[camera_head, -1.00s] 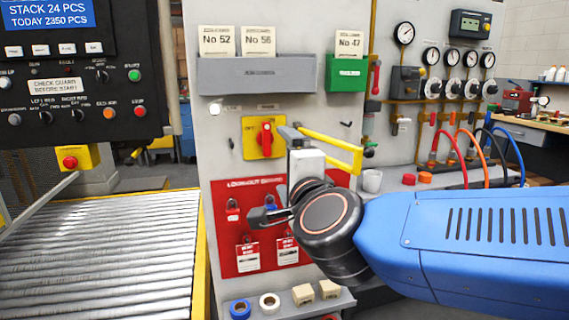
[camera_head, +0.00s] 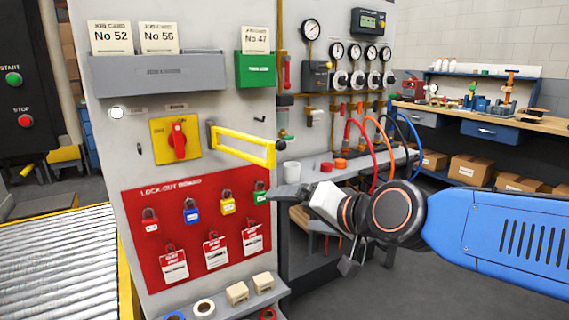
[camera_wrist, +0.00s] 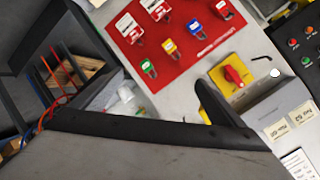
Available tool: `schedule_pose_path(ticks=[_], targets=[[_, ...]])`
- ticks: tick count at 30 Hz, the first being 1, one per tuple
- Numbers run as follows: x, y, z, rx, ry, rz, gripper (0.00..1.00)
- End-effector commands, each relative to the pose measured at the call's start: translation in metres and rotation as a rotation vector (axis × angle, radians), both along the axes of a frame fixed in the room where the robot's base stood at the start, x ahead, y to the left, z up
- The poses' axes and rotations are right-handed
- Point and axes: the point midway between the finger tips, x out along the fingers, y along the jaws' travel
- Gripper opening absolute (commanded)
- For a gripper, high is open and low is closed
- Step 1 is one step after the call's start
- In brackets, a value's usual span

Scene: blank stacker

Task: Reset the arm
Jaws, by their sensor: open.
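My blue arm reaches in from the right in the head view. My gripper (camera_head: 308,232) is at its end, in front of the right edge of the grey panel, with its dark fingers apart and nothing seen between them. It is right of the red lockout board (camera_head: 140,228) and below the yellow handle bar (camera_head: 243,147). I cannot tell whether it touches anything. In the wrist view the lockout board (camera_wrist: 172,30) appears upside down, beyond the dark fingers.
A red rotary switch (camera_head: 178,140) sits on a yellow plate. Card holders (camera_head: 160,75) are above it. Rolls and blocks lie on a low shelf (camera_head: 222,303). A roller conveyor (camera_head: 60,255) is at left. Hoses and a workbench (camera_head: 480,122) stand behind. Grey floor is open at right.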

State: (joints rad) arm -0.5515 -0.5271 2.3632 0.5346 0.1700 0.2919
Motion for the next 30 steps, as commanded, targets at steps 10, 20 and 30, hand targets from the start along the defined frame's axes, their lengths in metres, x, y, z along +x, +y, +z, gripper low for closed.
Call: schedule_pose_path(ticks=[10,20,30], targets=[[-0.046,-0.118,-0.081,-0.386,0.123,0.017,0.93],[-0.123,-0.224,-0.149,-0.696,0.344,0.02,0.93],[-0.163,-0.261,-0.171,-0.8,0.458,0.022,0.93]])
